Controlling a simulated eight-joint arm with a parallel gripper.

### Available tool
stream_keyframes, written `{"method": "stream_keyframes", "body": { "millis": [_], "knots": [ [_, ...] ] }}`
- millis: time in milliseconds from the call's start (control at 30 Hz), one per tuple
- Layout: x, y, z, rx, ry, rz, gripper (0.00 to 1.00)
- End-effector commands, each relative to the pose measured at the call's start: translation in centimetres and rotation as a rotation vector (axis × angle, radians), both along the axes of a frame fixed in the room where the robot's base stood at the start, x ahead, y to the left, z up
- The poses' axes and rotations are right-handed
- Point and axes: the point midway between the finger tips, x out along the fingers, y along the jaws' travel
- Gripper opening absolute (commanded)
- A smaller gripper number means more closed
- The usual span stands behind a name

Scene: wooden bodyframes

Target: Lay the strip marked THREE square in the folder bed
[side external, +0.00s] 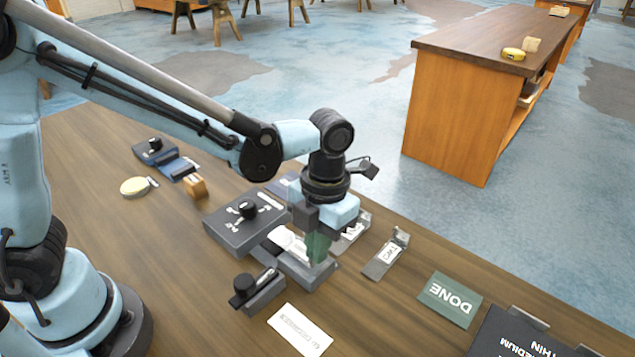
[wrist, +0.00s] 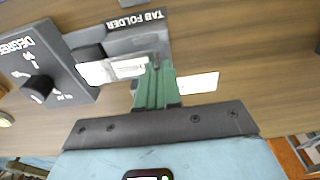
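My gripper (side external: 317,262) has green fingers pointing down over the folder bed (side external: 318,277). In the wrist view the fingertips (wrist: 156,66) are close together at the right end of a white strip (wrist: 112,70) and appear shut on it. The strip lies over the grey bed of the block labelled TAB FOLDER (wrist: 140,40), slightly tilted to its edge. Its marking cannot be read, and the fingers hide its right end. I cannot tell whether it touches the bed.
A dial box (side external: 240,235) stands close beside the folder, and a black-knobbed block (side external: 258,292) is in front. A white card (side external: 300,331) lies nearby. A strip holder (side external: 386,256), a green DONE mat (side external: 450,299) and a dark sorting board (side external: 515,340) are to the right.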

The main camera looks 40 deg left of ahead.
Motion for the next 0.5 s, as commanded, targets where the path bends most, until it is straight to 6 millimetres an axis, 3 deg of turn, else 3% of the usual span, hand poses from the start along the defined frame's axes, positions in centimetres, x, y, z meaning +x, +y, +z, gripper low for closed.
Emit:
{"method": "stream_keyframes", "body": {
  "millis": [500],
  "knots": [
    [0.00,0.00,-0.55,0.000,0.000,0.000,0.00]
  ]
}}
